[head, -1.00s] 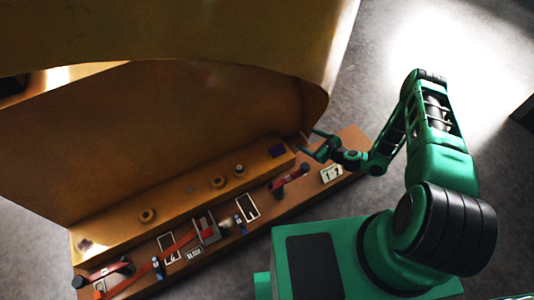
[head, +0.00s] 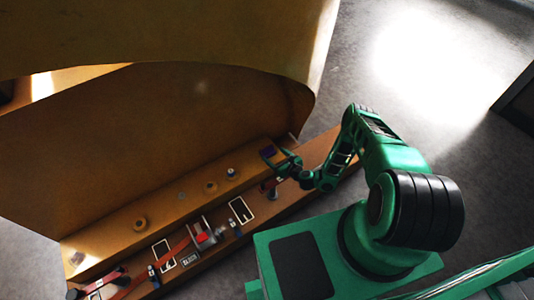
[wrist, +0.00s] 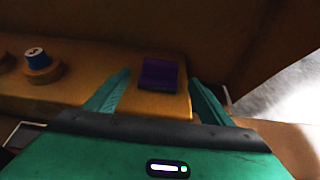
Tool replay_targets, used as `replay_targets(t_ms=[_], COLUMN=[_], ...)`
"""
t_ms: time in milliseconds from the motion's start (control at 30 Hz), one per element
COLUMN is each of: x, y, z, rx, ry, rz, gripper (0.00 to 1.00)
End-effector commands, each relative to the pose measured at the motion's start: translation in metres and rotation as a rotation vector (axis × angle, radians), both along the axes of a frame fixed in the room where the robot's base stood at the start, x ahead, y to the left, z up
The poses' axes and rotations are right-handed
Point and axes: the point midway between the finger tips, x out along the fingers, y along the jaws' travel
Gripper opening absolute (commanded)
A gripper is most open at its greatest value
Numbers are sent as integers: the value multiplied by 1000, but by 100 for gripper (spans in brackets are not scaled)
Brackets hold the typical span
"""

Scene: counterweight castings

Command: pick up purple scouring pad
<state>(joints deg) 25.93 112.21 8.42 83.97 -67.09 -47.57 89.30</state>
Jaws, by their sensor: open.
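The purple scouring pad (wrist: 158,73) is a small dark purple block lying on the raised wooden ledge (wrist: 90,92), near its right end. In the head view the pad (head: 267,150) is partly hidden by my gripper. My gripper (head: 274,158) is open and empty. In the wrist view its two green fingers (wrist: 160,92) stand apart, one on each side of the pad, with the pad beyond their tips or between them; I cannot tell which.
A blue-topped round piece (wrist: 38,58) sits on the ledge left of the pad. Several round knobs, a red-and-grey device (head: 202,235) and white-framed plates lie along the ledge and the lower board. A tall brown panel (head: 130,140) rises behind. Grey floor is open at right.

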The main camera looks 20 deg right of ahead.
Motion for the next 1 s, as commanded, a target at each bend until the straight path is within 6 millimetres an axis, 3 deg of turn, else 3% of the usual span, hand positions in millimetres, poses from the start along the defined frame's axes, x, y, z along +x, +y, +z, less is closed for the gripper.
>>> replay_targets(t_ms=[400,733,900,933,1000], x=[43,49,49,49,49], y=[14,15,15,15,15], z=[-12,-14,-14,-14,-14], rx=[-1,0,0,0,0], ry=[-2,0,0,0,-1], rz=[1,-1,-1,-1,-1], gripper=[75,75,34,29,29])
